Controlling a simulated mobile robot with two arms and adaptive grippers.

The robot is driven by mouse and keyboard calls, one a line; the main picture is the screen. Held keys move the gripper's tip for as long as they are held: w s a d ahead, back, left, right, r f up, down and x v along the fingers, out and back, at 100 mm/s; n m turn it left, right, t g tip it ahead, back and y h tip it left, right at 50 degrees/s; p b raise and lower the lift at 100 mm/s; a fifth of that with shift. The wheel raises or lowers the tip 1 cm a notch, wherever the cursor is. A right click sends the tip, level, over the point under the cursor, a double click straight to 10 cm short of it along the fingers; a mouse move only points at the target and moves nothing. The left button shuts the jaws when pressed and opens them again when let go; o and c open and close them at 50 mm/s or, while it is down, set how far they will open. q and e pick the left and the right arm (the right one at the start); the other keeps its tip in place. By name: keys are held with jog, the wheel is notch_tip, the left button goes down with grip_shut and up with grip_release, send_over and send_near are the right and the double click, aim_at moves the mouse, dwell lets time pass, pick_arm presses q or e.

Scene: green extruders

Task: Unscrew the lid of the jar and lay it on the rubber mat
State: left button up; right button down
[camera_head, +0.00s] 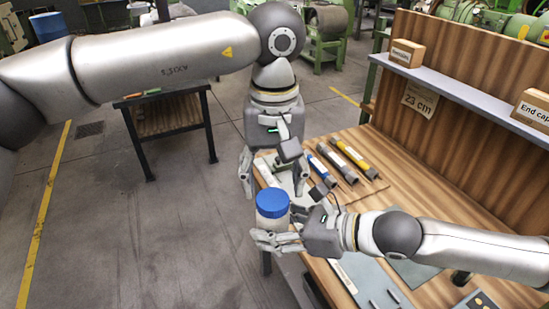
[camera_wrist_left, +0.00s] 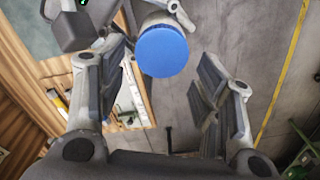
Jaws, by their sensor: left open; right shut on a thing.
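The jar (camera_head: 270,223) is pale with a blue lid (camera_head: 272,202) on top. It is upright near the table's left edge in the head view. My right gripper (camera_head: 272,240) is shut around the jar's body from the right. My left gripper (camera_head: 272,180) is open and points down just above the lid. In the left wrist view the lid (camera_wrist_left: 162,52) shows between and beyond the open fingers (camera_wrist_left: 165,78), with no visible contact. A flat grey-green sheet (camera_head: 368,281) at the table's front may be the rubber mat; my right arm hides part of that area.
Several tubes with blue and yellow parts (camera_head: 350,160) lie on the wooden table (camera_head: 395,180) behind the grippers. A shelf (camera_head: 455,88) with labelled boxes (camera_head: 406,53) stands along the back. Small grey parts (camera_head: 393,295) lie on the front sheet. Open floor is at left.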

aim_at(274, 198)
pick_arm(q)
jog(key=shift+f, duration=1.65)
